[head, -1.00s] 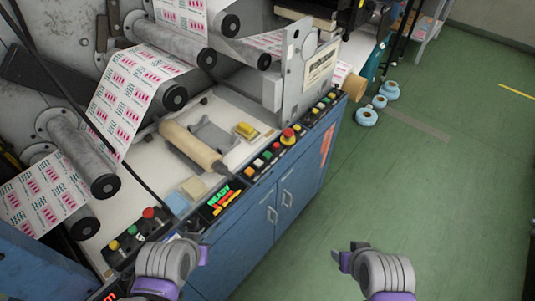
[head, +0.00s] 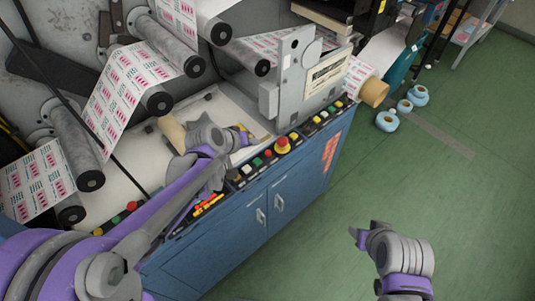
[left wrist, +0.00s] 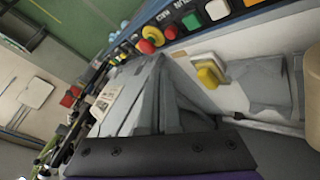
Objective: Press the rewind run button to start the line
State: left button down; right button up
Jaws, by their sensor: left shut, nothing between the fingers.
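A row of push buttons runs along the front edge of the blue machine cabinet. It includes a green button (head: 257,162), which also shows in the left wrist view (left wrist: 192,22), a white button (left wrist: 217,9) and a red mushroom button (head: 283,144) on a yellow base. The button labels are too small to read surely. My left gripper (head: 247,135) is shut and empty, over the white worktop behind the button row, apart from the buttons. My left arm covers part of the panel. My right gripper (head: 358,237) is over the green floor; its jaw opening is unclear.
A yellow block (left wrist: 208,74) stands on the worktop near my left gripper. A grey machine plate (head: 300,80) rises behind the buttons. Printed web (head: 120,100) runs over rollers at left. Blue rolls (head: 387,121) lie on the floor. Floor at right is clear.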

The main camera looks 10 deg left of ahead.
pick_arm(q)
jog(key=shift+w, duration=0.6)
pick_arm(e)
jog(key=shift+d+r, duration=0.1)
jog(key=shift+r, duration=0.1)
jog(key=shift+f, duration=0.1)
pick_arm(q)
jog(key=b, duration=0.4)
send_over(256, 163)
jog(key=f, duration=0.7)
jog(key=shift+s+f, duration=0.2)
jog(key=shift+f, duration=0.2)
jog(key=shift+f+b, duration=0.45)
jog(key=shift+w, duration=0.1)
pick_arm(e)
notch_tip(256, 163, down, 7)
jog(key=s, duration=0.3)
jog(key=shift+g, duration=0.3)
jog(key=shift+w, duration=0.1)
